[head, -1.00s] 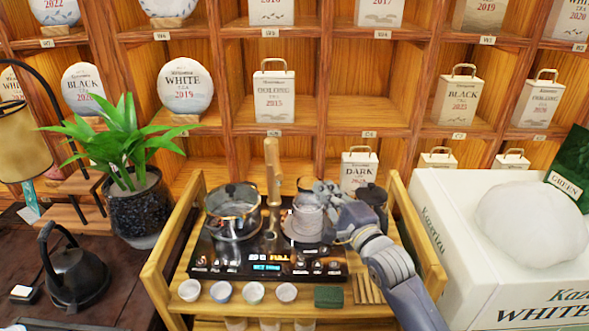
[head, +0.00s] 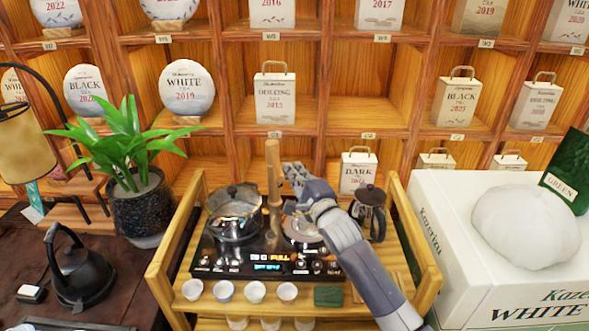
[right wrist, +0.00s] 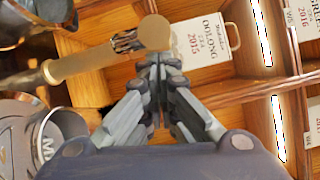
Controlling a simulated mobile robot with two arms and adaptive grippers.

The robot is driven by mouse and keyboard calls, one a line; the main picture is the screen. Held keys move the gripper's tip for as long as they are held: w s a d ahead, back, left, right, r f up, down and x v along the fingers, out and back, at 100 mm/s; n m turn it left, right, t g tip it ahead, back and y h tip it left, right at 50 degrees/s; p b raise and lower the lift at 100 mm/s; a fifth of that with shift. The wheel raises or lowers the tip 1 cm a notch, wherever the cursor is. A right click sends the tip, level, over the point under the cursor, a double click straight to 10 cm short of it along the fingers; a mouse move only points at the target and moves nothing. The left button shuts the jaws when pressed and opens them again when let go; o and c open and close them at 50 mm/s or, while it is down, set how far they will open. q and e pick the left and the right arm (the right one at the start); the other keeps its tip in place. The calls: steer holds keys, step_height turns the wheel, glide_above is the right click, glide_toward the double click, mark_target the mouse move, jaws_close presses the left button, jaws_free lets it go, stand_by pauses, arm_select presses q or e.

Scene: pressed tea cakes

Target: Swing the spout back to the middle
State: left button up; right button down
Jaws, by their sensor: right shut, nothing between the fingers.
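The spout fixture (head: 273,213) stands in the middle of the black tea stove (head: 240,262), with a pale wooden upper part (head: 272,165). Which way its outlet points is hard to tell in the head view. My right gripper (head: 291,168) is just right of the wooden part, shut and empty. In the right wrist view, the fixture's brass-coloured tube (right wrist: 85,63) and round wooden end (right wrist: 154,32) lie beyond and left of my shut fingertips (right wrist: 160,62); I see no clear contact. My left gripper is out of view.
A glass-and-steel pot (head: 235,213) stands on the stove's left. A metal vessel (right wrist: 58,130) on the right is partly hidden by my arm in the head view. A dark lidded jar (head: 369,213) stands behind right. Several small cups (head: 223,291) line the front.

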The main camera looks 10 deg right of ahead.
stand_by(0.3)
steer(key=shift+s+a+p, duration=0.25)
steer(key=shift+a+p, duration=0.4)
steer(key=shift+a, duration=0.55)
